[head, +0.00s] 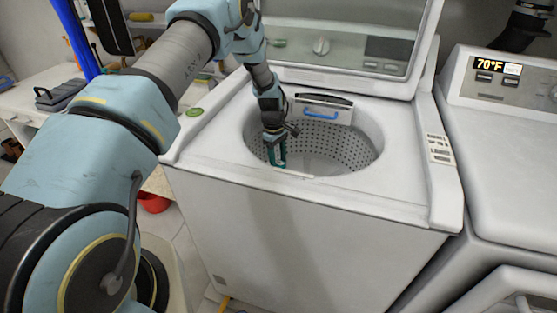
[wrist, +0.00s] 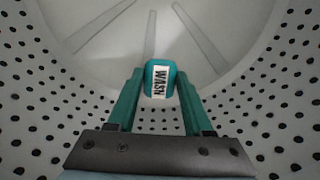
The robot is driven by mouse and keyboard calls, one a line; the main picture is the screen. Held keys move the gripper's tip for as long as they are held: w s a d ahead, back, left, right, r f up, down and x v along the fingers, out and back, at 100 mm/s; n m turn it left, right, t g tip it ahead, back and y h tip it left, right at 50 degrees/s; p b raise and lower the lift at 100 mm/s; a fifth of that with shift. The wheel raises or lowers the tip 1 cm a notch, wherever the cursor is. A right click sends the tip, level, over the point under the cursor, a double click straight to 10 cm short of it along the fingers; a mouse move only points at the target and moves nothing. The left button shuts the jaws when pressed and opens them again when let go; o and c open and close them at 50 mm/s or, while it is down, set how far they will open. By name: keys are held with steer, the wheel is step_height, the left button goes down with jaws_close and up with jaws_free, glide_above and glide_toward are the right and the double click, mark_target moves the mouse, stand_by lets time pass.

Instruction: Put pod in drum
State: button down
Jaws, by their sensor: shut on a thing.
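The pod (wrist: 160,76) is a small teal block with a white label reading WASH. It sits between the fingertips of my gripper (wrist: 158,88) in the wrist view, and the fingers are shut on it. The drum (head: 345,145) is the perforated tub of the open top-loading washer. In the head view my gripper (head: 276,158) reaches down inside the drum opening, near its left front side. In the wrist view the drum's perforated wall (wrist: 40,100) surrounds the pod, with the smooth ribbed floor (wrist: 120,45) beyond it. The pod is hard to make out in the head view.
The washer's lid (head: 340,35) stands open at the back. The washer's white front rim (head: 330,190) lies just in front of the drum opening. A second machine (head: 510,130) with a 70°F display stands at the right. A green round item (head: 194,112) lies at the washer's left edge.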

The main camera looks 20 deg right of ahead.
steer(key=shift+f, duration=0.1)
steer(key=shift+f+b, duration=0.5)
steer(key=shift+b, duration=0.05)
steer(key=shift+c, duration=1.5)
jaws_free()
step_height(320, 180, up, 13)
steer(key=w+b, duration=0.1)
steer(key=b, duration=0.1)
steer(key=shift+w+a, duration=0.15)
steer(key=shift+a, duration=0.15)
steer(key=shift+r, duration=0.15)
